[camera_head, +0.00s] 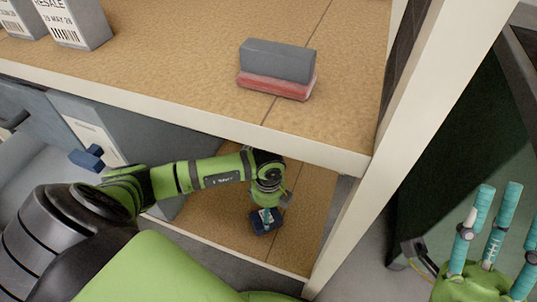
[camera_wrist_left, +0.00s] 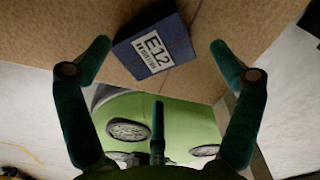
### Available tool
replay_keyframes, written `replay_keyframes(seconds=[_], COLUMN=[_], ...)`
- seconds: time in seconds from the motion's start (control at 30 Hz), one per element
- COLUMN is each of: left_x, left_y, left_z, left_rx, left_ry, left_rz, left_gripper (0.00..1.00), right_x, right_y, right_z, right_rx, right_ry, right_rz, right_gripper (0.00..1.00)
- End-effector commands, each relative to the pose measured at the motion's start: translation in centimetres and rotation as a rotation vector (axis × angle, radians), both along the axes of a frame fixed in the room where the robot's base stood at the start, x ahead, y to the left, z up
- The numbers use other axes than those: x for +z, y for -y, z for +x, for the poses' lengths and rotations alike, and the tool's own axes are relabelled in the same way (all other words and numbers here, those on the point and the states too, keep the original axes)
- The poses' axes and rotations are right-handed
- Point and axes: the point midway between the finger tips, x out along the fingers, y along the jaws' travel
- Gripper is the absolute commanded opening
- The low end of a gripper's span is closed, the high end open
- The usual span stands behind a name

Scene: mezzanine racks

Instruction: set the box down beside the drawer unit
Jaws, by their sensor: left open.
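The box (camera_head: 265,221) is small and dark blue and sits on the lower shelf board (camera_head: 300,215). In the left wrist view the box (camera_wrist_left: 152,48) shows a white label reading E12. My left gripper (camera_head: 267,208) is just above it in the head view, partly hiding it. In the wrist view the left gripper's (camera_wrist_left: 160,44) fingers are spread, with the box beyond and between their tips, and not clasped. A grey unit (camera_head: 145,130), seemingly the drawer unit, stands to the left, partly behind my left arm. My right gripper (camera_head: 490,215) is open and empty at lower right.
The upper shelf (camera_head: 190,45) overhangs the lower one and holds a grey and red block (camera_head: 278,65) and grey labelled boxes (camera_head: 75,20). A white rack post (camera_head: 400,130) stands at the right. Some bare board shows right of the box.

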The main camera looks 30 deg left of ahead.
Motion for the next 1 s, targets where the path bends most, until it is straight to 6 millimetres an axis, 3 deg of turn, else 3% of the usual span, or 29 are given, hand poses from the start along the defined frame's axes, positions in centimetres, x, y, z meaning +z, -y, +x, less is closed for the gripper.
replay_keyframes(seconds=[0.03, 0.13, 0.3, 0.5, 0.9, 1.0], left_x=[1.9, 4.4, 5.2, 6.1, 6.3, 6.1], left_y=[0.0, 0.0, 0.0, 0.0, 0.0, 1.0], left_z=[0.1, 0.0, 0.0, 0.0, -0.1, -0.7], left_rx=[-0.001, -0.001, 0.001, 0.0, -0.001, -0.032], left_ry=[0.003, 0.003, 0.001, 0.0, -0.001, -0.011], left_rz=[-0.001, 0.001, -0.001, 0.0, -0.002, -0.047], left_gripper=[0.92, 0.92, 0.92, 0.92, 0.92, 0.92], right_x=[0.7, 0.7, -2.2, -4.1, -4.6, -4.5], right_y=[-0.4, -1.0, -0.8, -0.6, -0.5, -0.5], right_z=[0.2, 0.6, 3.5, 5.1, 5.4, 5.4], right_rx=[0.001, 0.001, -0.034, -0.055, -0.059, -0.059], right_ry=[-0.031, -0.093, -0.265, -0.377, -0.401, -0.4], right_rz=[-0.019, -0.055, -0.104, -0.137, -0.145, -0.145], right_gripper=[0.4, 0.4, 0.4, 0.4, 0.4, 0.4])
